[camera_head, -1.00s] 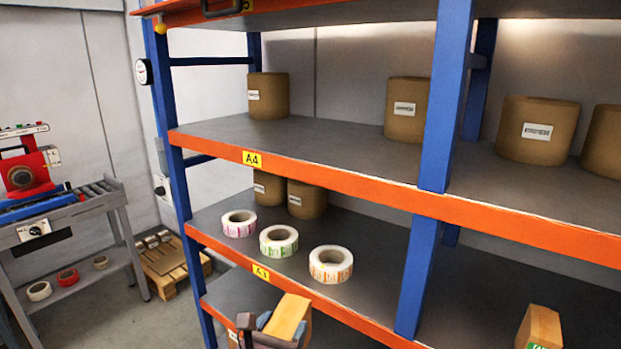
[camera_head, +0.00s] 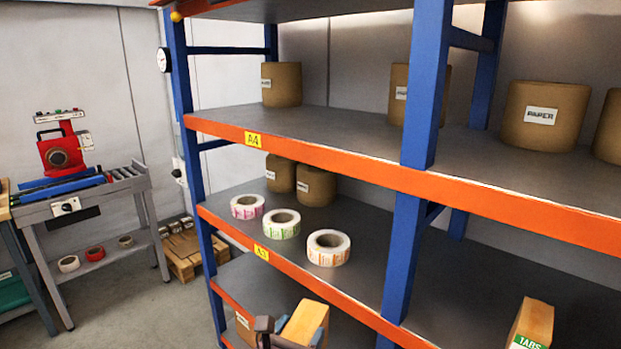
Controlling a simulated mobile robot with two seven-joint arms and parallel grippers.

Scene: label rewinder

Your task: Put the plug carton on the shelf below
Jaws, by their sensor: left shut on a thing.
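My left gripper (camera_head: 283,332) is at the bottom edge of the head view, shut on a tan carton (camera_head: 309,322), which I take to be the plug carton. Its lower part is cut off by the frame, and no label shows on it. The carton appears in front of the rack, below the orange edge of the middle shelf (camera_head: 375,235). The lower shelf (camera_head: 243,283) shows as a grey deck behind and left of the gripper. I cannot tell whether the carton touches it. My right gripper is not in view.
Three label rolls (camera_head: 328,248) stand near the middle shelf's front edge. A carton with a green label (camera_head: 532,325) is at the lower right. A blue upright (camera_head: 405,250) stands right of the held carton. A brown box (camera_head: 244,329) sits low, left of the gripper.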

